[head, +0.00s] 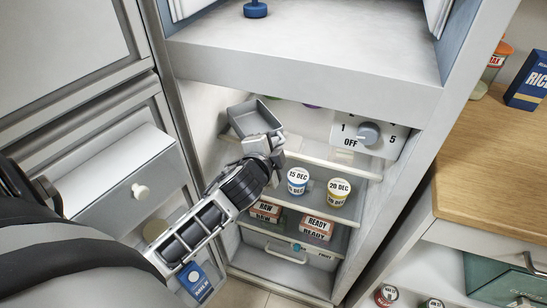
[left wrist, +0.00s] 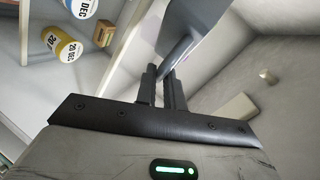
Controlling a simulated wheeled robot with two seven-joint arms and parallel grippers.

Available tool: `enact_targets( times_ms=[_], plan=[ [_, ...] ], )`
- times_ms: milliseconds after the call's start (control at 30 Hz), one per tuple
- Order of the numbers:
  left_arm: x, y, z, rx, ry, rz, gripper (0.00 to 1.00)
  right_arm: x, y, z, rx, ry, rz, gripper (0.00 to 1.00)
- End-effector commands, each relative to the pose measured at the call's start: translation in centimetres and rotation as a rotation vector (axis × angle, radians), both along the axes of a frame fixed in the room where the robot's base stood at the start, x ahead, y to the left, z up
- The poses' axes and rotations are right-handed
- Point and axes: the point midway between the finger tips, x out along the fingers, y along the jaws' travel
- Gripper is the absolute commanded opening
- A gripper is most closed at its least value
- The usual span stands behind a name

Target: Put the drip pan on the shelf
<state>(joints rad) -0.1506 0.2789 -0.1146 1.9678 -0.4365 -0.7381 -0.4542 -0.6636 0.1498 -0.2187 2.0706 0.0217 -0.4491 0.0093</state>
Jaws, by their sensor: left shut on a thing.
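The drip pan (head: 252,119) is a grey, shallow, open-topped tray in the upper part of the open fridge in the head view. It is tilted. My left gripper (head: 264,140) is shut on its near edge and holds it above the upper shelf (head: 345,167). In the left wrist view the pan (left wrist: 188,30) is a blue-grey shape rising from between the fingers (left wrist: 163,85). The fingers hide part of the held edge. I cannot tell whether the pan touches the fridge's left wall. My right gripper is in neither view.
A dial panel (head: 369,133) is at the upper right inside the fridge. Below, two dated cups (head: 297,181) (head: 339,191) stand on the middle shelf (head: 318,205). Labelled packs (head: 317,228) are lower down. A wooden counter (head: 490,150) is at the right.

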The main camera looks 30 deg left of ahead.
Motion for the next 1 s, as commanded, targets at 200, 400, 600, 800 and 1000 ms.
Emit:
enact_targets(
  times_ms=[200, 400, 600, 800, 1000],
  plan=[
    [0.7, 0.5, -2.2, -0.002, 0.003, 0.001, 0.00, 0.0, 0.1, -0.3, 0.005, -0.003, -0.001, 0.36],
    [0.7, 0.4, -4.0, 0.001, -0.001, 0.000, 0.00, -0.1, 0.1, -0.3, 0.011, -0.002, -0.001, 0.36],
    [0.7, 0.4, -4.1, -0.001, 0.001, 0.000, 0.13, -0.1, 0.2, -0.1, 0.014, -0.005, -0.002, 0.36],
    [0.7, 0.4, -4.0, 0.000, 0.001, 0.000, 0.32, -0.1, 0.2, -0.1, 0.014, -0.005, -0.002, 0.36],
    [0.4, 0.3, -3.9, 0.000, 0.001, 0.000, 0.32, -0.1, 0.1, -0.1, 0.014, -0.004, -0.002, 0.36]
  ],
)
